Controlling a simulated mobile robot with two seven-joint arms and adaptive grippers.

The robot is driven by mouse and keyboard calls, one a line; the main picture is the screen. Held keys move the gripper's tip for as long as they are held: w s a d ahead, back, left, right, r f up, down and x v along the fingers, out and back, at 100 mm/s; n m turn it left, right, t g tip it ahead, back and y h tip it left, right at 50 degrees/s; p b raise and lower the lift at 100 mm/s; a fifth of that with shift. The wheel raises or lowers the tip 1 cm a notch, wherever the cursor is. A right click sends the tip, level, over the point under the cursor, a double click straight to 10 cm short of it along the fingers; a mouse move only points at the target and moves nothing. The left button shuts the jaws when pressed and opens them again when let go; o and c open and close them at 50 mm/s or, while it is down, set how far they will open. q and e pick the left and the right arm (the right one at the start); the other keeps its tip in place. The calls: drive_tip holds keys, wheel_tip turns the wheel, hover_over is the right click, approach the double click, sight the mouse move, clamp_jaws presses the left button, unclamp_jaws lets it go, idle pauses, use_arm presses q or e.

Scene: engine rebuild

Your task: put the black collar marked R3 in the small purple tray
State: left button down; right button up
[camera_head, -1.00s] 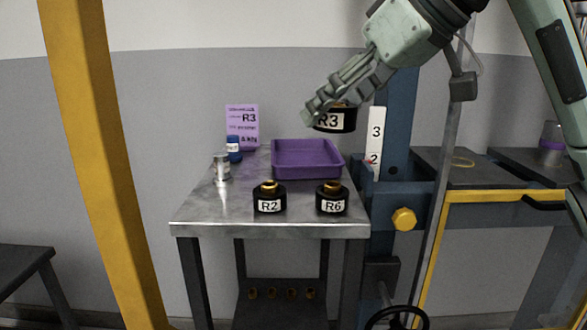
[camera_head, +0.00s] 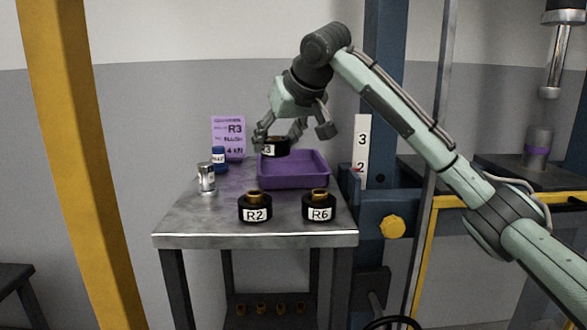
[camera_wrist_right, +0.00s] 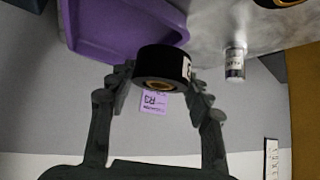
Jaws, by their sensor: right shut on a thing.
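The black collar marked R3 (camera_head: 276,147) is held between the fingers of my right gripper (camera_head: 279,141), over the back left part of the small purple tray (camera_head: 293,182). In the right wrist view the collar (camera_wrist_right: 163,64) sits between both fingertips (camera_wrist_right: 160,80), with a brass-coloured centre and part of its white label showing. The purple tray also shows there (camera_wrist_right: 105,30), beyond the collar. In the head view the collar appears above the tray's rim; the exact gap is hard to tell. My left gripper is not in view.
Black collars R2 (camera_head: 255,208) and R6 (camera_head: 319,206) stand on the metal table (camera_head: 200,228) before the tray. A silver can (camera_head: 207,179), a blue bottle (camera_head: 219,159) and a purple R3 sign (camera_head: 229,137) stand left. A blue press column (camera_head: 384,100) rises on the right.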

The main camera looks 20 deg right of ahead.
drive_tip(key=w+d+f, duration=0.2)
drive_tip(key=d, duration=0.1)
drive_tip(key=w+d+f, duration=0.1)
drive_tip(key=shift+w+d+f, duration=0.1)
drive_tip(key=shift+d+f, duration=0.1)
drive_tip(key=shift+d, duration=0.2)
drive_tip(key=shift+f, duration=2)
drive_tip(key=o, duration=1.6)
drive_tip(key=shift+f, duration=0.15)
